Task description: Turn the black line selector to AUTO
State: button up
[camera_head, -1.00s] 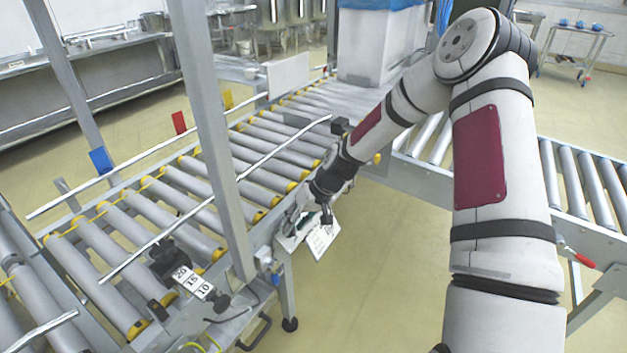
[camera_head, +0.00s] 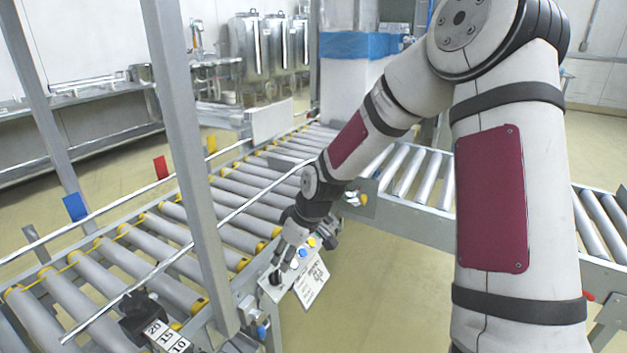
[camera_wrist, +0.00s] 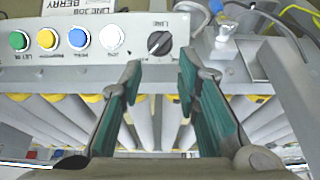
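The black line selector (camera_wrist: 159,43) is a round knob with a pale pointer mark, at the right end of a grey control panel (camera_wrist: 135,18) in the wrist view. The pointer is tilted; the small lettering around it is not legible. My gripper (camera_wrist: 160,70) is open, its two green-padded fingers on either side below the knob in the picture. The fingers look apart from the knob, and nothing is between them.
Green (camera_wrist: 18,40), yellow (camera_wrist: 47,38), blue (camera_wrist: 79,37) and white (camera_wrist: 112,37) buttons line the panel left of the knob. A grey post (camera_head: 190,170) stands left of my arm. A roller conveyor (camera_head: 180,235) runs behind the panel.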

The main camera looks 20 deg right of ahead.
jog(key=s+r+h+p, duration=0.1)
jog(key=s+r+p, duration=0.3)
jog(key=r, duration=0.4)
jog(key=s+r+m+h+p, duration=0.1)
jog(key=s+r+p, duration=0.3)
jog(key=r, duration=0.4)
jog(key=s+d+r+p, duration=0.1)
jog(key=s+r+p, duration=0.3)
jog(key=r, duration=0.4)
jog(key=shift+m+h, duration=0.3)
jog(key=shift+h, duration=0.1)
jog(key=s+a+r+m+p, duration=0.1)
jog(key=s+r+m+p, duration=0.1)
jog(key=s+r+p, duration=0.3)
jog(key=s+a+r+m+p, duration=0.1)
jog(key=s+r+m+p, duration=0.2)
jog(key=s+r, duration=1.1)
jog(key=s+p, duration=0.2)
jog(key=s, duration=0.6)
jog(key=shift+s+r+m, duration=0.2)
jog(key=shift+m, duration=0.1)
